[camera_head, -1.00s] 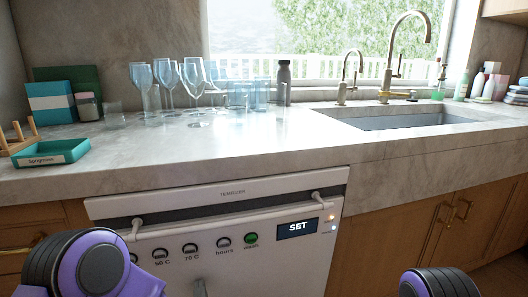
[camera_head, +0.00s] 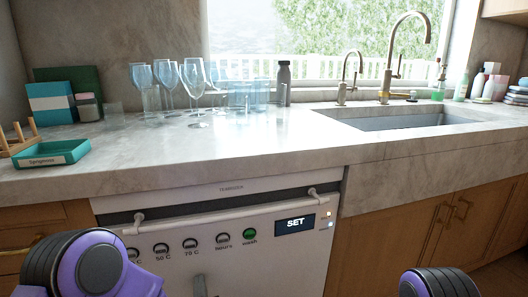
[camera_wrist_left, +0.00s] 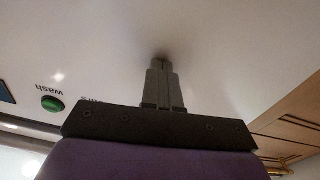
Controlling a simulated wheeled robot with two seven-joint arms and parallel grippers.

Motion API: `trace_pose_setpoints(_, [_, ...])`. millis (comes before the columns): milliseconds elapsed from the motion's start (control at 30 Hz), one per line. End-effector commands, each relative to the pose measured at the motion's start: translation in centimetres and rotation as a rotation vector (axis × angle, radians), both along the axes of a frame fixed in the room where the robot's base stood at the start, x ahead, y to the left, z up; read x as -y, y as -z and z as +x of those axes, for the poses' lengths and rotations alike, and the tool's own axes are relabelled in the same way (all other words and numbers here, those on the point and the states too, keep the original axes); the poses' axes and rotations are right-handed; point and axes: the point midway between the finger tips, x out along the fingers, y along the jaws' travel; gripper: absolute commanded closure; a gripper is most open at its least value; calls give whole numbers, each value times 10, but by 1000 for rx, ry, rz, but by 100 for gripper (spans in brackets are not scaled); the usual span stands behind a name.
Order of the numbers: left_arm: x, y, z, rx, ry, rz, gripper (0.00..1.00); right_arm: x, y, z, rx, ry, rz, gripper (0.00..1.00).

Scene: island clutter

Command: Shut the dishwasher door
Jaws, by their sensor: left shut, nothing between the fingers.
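The white dishwasher door (camera_head: 270,262) stands nearly upright under the counter. Its upper panel has a handle bar (camera_head: 228,206), several round buttons and a display reading SET (camera_head: 295,224). I cannot tell whether a small gap remains at its top edge. My left gripper (camera_head: 199,286) is at the door's front, below the buttons, and shows only in part in the head view. In the left wrist view the gripper (camera_wrist_left: 161,66) is shut and empty, its tips at or very near the white door face (camera_wrist_left: 220,45). My right gripper is out of view.
The stone counter (camera_head: 260,150) overhangs the door. On it stand clear glasses (camera_head: 195,90), a dark bottle (camera_head: 284,85), a teal tray (camera_head: 62,152) and a sink (camera_head: 400,120) with brass taps. Wooden cabinets (camera_head: 395,245) flank the dishwasher.

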Motion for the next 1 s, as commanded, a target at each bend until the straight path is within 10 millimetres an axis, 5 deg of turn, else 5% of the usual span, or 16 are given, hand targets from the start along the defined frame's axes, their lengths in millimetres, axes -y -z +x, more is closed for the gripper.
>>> trace_pose_setpoints(533, [-2, 0, 6, 0, 0, 1, 100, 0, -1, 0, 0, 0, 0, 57])
trace_pose_setpoints(1000, [11, 1, -35, -1, 2, 2, 100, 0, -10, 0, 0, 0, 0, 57])
